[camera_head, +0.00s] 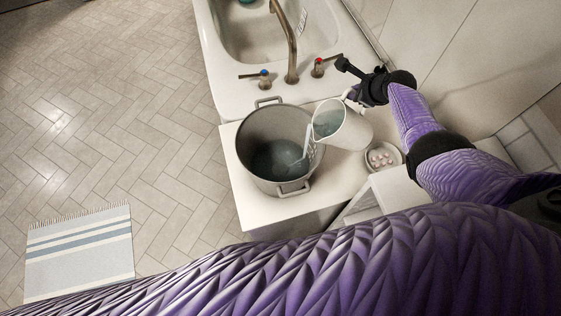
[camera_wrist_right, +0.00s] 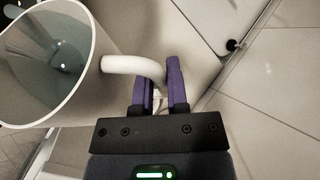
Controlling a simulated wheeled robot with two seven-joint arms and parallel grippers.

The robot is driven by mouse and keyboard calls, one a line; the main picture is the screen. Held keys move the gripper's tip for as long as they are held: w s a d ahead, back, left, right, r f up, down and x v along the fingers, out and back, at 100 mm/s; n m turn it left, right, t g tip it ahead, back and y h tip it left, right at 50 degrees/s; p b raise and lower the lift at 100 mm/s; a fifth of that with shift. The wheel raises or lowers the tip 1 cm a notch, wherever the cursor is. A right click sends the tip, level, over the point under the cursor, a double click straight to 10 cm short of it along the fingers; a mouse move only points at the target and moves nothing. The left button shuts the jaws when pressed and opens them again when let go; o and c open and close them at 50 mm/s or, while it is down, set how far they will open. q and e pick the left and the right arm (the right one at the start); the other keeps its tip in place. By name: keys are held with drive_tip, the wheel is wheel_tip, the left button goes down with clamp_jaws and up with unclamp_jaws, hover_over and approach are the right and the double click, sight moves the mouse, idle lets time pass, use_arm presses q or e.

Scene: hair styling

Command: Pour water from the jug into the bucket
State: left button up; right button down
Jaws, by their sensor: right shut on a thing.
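The white jug (camera_head: 348,127) is tilted to the left over the rim of the grey metal bucket (camera_head: 262,122). A pale stream of water runs from its lip into the bucket, and water (camera_head: 278,160) covers the bucket's bottom. My right gripper (camera_head: 357,98) is shut on the jug's handle. In the right wrist view the jug (camera_wrist_right: 90,95) is at the left, with water inside, and its handle (camera_wrist_right: 130,64) runs between the two purple fingers (camera_wrist_right: 160,85). My left gripper is out of the head view.
The bucket stands on a white counter (camera_head: 243,190) beside a sink (camera_head: 225,80) with a tall faucet (camera_head: 291,45). A small bowl of pale round things (camera_head: 382,158) sits right of the bucket. A striped mat (camera_head: 80,255) lies on the tiled floor, which is otherwise clear.

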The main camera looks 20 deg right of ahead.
idle(0.3)
drive_tip(key=shift+r, duration=0.1)
drive_tip(key=shift+w+a+r+p, duration=0.15)
drive_tip(key=shift+r+p, duration=0.25)
drive_tip(key=shift+p, duration=0.2)
drive_tip(key=shift+f+h, duration=0.15)
drive_tip(key=shift+h, duration=0.15)
drive_tip(key=shift+a+r+p, duration=0.2)
drive_tip(key=shift+r+p, duration=0.1)
drive_tip(key=shift+p, duration=0.3)
